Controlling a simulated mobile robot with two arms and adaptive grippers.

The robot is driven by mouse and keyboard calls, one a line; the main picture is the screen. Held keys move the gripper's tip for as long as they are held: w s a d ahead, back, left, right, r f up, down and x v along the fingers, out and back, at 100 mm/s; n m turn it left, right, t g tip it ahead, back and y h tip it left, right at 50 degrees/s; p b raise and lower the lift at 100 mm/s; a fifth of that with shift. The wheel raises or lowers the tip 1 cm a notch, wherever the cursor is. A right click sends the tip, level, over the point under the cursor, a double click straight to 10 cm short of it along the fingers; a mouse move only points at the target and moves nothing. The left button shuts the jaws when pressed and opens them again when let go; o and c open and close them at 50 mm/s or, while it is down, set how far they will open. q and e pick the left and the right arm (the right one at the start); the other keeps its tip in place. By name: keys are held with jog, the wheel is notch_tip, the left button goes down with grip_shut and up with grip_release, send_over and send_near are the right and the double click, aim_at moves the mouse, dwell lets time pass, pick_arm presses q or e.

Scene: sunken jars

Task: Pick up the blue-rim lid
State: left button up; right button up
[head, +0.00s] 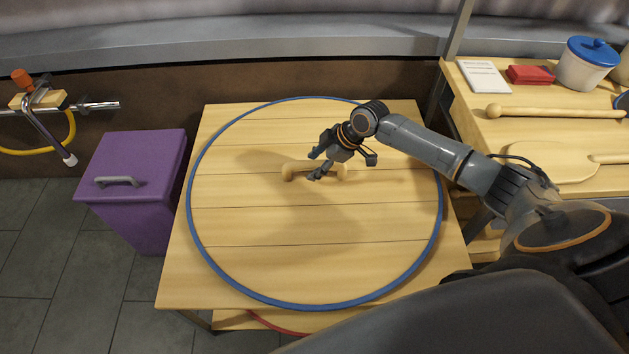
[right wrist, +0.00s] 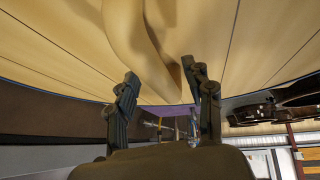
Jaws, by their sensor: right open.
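The blue-rim lid is a large round disc of pale wooden planks with a blue edge (head: 300,306). It lies flat on a square wooden table (head: 172,290). Its wooden bar handle (head: 290,170) rises at the middle, partly hidden by my right gripper (head: 330,168). The gripper is open, with its fingers right at the handle in the head view. In the right wrist view the handle (right wrist: 145,45) shows ahead of the spread fingers (right wrist: 160,74), and nothing is held. I cannot tell whether the fingers touch it. My left gripper is not in view.
A purple bin (head: 138,160) stands left of the table. At right, a wooden counter (head: 470,130) holds a rolling pin (head: 560,112), a paddle board (head: 545,160), a red box (head: 530,75) and a blue-lidded white jar (head: 585,68). A red rim (head: 275,324) shows below the tabletop.

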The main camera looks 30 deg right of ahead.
jog(key=shift+w+a+f, duration=0.15)
jog(key=shift+f, duration=0.15)
grip_shut()
jog(key=shift+w+r, duration=0.15)
jog(key=shift+r, duration=0.15)
